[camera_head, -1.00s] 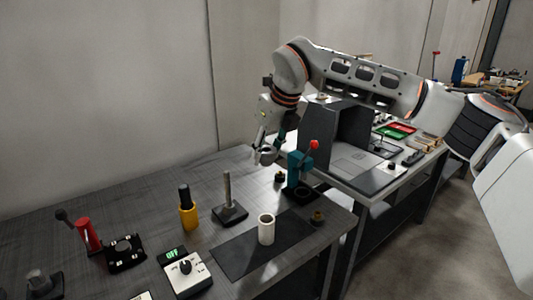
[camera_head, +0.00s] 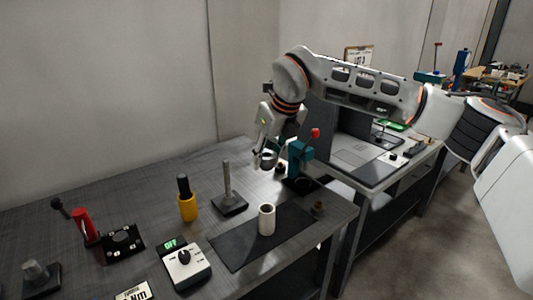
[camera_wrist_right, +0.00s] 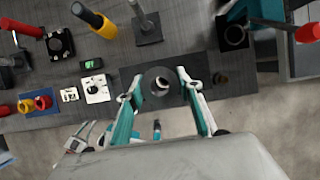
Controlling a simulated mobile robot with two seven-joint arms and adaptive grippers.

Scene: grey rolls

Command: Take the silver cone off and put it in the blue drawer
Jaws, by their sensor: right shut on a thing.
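My right gripper (camera_head: 264,156) hangs above the grey workbench, behind the white roll. It is shut on the silver cone (camera_head: 269,158), a small grey round piece. In the right wrist view my right gripper (camera_wrist_right: 164,90) has its fingers on both sides of the cone (camera_wrist_right: 149,76), seen end-on as a grey ring. The white hollow roll (camera_head: 266,222) stands upright on the dark mat, apart from the cone; part of it shows through the ring in the wrist view. I cannot make out a blue drawer. My left gripper is not in view.
A teal press with a red knob (camera_head: 300,160) stands just right of the gripper. A second bench (camera_head: 385,178) lies right.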

